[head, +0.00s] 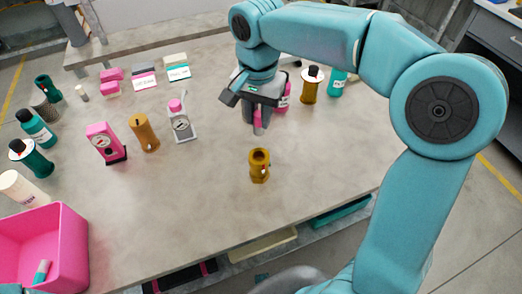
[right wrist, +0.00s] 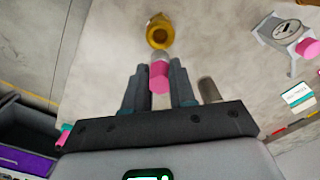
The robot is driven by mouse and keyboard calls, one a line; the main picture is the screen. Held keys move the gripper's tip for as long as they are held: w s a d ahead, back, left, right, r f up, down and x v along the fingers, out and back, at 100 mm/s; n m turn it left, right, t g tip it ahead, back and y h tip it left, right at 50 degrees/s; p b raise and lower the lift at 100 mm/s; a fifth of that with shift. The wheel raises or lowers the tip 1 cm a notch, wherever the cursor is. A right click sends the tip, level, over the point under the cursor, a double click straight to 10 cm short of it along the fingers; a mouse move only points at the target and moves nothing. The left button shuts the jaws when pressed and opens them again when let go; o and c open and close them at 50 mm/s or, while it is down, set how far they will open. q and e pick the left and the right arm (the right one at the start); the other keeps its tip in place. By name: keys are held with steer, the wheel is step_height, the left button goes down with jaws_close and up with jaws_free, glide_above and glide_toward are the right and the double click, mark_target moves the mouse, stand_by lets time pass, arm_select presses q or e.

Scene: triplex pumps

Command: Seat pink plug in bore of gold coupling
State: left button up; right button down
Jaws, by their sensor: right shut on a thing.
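The gold coupling (head: 260,166) stands upright on the table with its bore facing up. It also shows in the right wrist view (right wrist: 159,32), just beyond my fingertips. My right gripper (head: 259,112) is shut on the pink plug (head: 258,127), which hangs below the fingers above and behind the coupling. In the right wrist view the plug (right wrist: 160,77) sits between both fingers, with a grey tip pointing at the coupling. The plug and coupling look apart. My left gripper is not in view.
A pink gauge block (head: 103,142), a brown cylinder (head: 144,133) and a grey gauge stand (head: 181,121) stand to the left. A pink bin (head: 62,250) is at lower left. Several bottles line the left edge. The table around the coupling is clear.

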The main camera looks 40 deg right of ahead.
mark_target(258, 134)
step_height(258, 134, down, 6)
steer(key=shift+a+f, duration=0.15)
steer(key=shift+f, duration=0.05)
steer(key=shift+f+b, duration=0.35)
steer(key=shift+f, duration=2.3)
steer(key=shift+f, duration=0.2)
steer(key=c, duration=0.9)
jaws_free()
steer(key=shift+r, duration=0.1)
